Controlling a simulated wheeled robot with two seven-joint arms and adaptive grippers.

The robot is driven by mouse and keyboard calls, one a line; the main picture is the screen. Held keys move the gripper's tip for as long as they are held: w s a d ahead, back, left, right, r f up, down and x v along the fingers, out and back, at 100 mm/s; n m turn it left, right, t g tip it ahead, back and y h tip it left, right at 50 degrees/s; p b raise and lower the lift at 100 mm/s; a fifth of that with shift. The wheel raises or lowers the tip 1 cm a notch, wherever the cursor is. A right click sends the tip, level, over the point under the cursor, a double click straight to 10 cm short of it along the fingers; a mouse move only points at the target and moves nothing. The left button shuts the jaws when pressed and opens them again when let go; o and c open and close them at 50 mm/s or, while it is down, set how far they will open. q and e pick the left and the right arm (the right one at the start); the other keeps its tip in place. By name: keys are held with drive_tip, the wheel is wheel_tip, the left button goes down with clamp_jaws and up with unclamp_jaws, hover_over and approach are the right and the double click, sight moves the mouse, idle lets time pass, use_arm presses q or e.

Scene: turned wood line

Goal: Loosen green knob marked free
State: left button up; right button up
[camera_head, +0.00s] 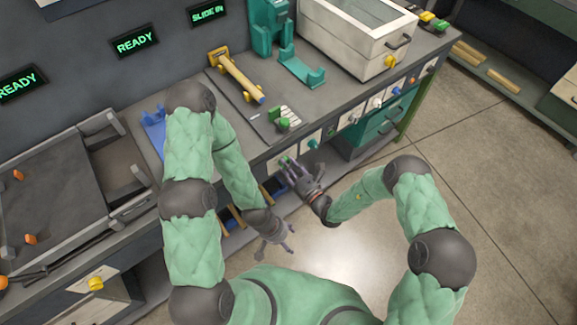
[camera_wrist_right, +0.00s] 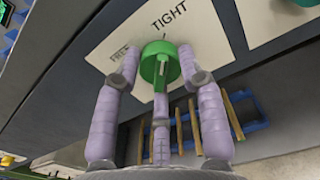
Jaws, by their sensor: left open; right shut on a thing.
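The green knob (camera_wrist_right: 160,62) sits on a pale plate (camera_wrist_right: 205,30) on the bench's front face. The plate reads FREE at the left and TIGHT at the top in the right wrist view. A short dark tick stands on the plate between the knob and TIGHT, and a pale mark shows on the knob. My right gripper (camera_wrist_right: 160,80) is shut on the knob, with fingers at both sides and one below. In the head view my right gripper (camera_head: 290,167) is at the bench front. My left gripper (camera_head: 284,244) is open and empty, low in front of the bench.
Several other pale plates with knobs line the bench front, including a green knob (camera_head: 312,143) just right. A grey tray (camera_head: 128,208) is at left. The floor right is clear.

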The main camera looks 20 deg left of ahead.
drive_tip(key=n+p, duration=0.2)
drive_tip(key=n, duration=1.5)
drive_tip(key=shift+a+n, duration=0.1)
drive_tip(key=shift+n, duration=0.3)
idle(0.3)
drive_tip(key=o, duration=1.2)
drive_tip(key=shift+c, duration=0.2)
